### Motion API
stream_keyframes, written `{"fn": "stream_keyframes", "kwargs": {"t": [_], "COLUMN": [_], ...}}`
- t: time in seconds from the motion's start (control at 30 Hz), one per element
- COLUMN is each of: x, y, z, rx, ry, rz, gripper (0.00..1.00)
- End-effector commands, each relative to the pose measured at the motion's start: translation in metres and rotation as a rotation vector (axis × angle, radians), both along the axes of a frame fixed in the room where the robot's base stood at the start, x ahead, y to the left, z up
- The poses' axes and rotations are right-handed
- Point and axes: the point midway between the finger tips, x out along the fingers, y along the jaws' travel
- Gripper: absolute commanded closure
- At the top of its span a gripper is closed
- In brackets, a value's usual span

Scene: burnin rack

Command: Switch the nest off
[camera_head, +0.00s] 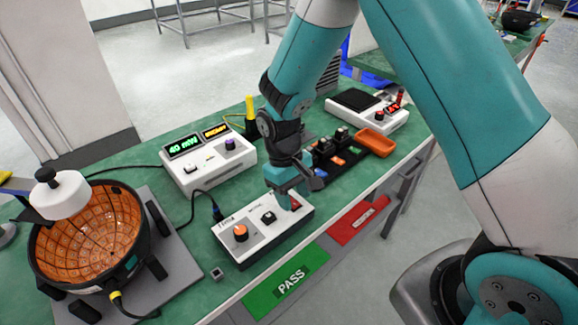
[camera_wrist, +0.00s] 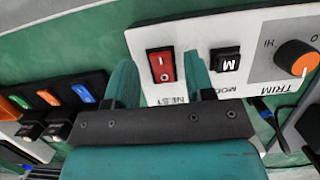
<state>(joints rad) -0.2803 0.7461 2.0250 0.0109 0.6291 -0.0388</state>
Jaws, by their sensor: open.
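The nest switch is a red rocker (camera_wrist: 161,66) on a white control box (camera_wrist: 250,85), above the label NEST in the wrist view. In the head view the box (camera_head: 254,250) lies near the table's front edge, with the red rocker (camera_head: 295,205) at its right end, partly hidden by my gripper. My gripper (camera_head: 288,190) points down over that end. In the wrist view my gripper (camera_wrist: 159,62) is open and empty, one finger on each side of the rocker. I cannot tell whether it touches the box or which side of the rocker is pressed.
Beside the rocker are a black M button (camera_wrist: 226,62) and an orange TRIM knob (camera_wrist: 296,58). A display unit (camera_head: 210,165) stands behind, a round orange-lined bowl (camera_head: 85,240) at left. An orange tray (camera_head: 375,142) and colored modules (camera_head: 335,155) lie right of my gripper.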

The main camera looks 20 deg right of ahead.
Motion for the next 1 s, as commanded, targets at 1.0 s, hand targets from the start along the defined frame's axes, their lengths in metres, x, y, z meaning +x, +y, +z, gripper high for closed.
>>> {"fn": "stream_keyframes", "kwargs": {"t": [1.0], "x": [0.041], "y": [0.013], "z": [0.161], "rx": [0.0], "ry": [-0.001], "rz": [0.0], "gripper": [0.51]}}
